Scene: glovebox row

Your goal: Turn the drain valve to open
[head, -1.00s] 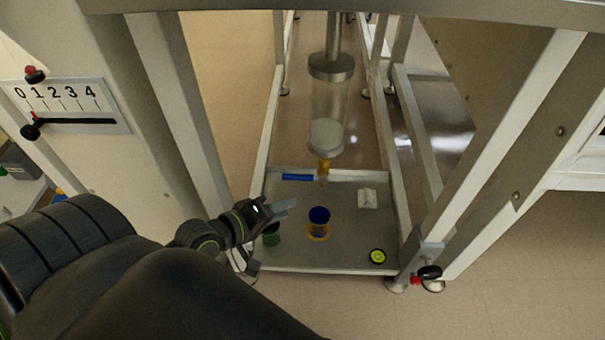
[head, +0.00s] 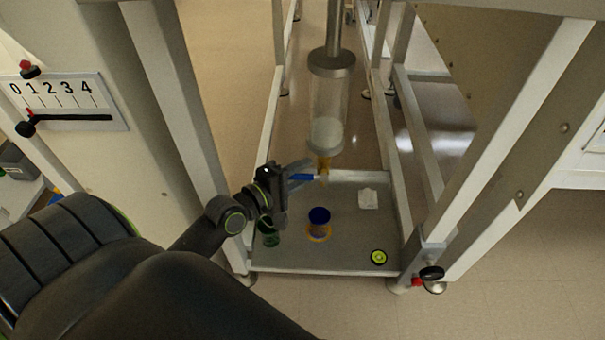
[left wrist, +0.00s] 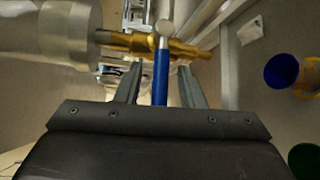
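The drain valve is a brass body (head: 323,166) under the clear cylinder, with a blue lever (head: 304,177) pointing left. In the left wrist view, the brass valve (left wrist: 184,49) runs across the top, and the blue lever (left wrist: 161,80) points toward me from a silver pivot. My left gripper (head: 300,172) is at the lever from the left. In the left wrist view, its two fingers (left wrist: 160,88) stand apart on either side of the lever, with gaps showing on both sides. My right gripper is not in view.
A clear cylinder (head: 328,97) hangs above the valve. The tray (head: 345,255) below holds a blue-topped cup (head: 319,222), a green item (head: 270,239), a yellow-black disc (head: 378,257) and a white piece (head: 368,199). Frame posts (head: 180,95) stand on both sides.

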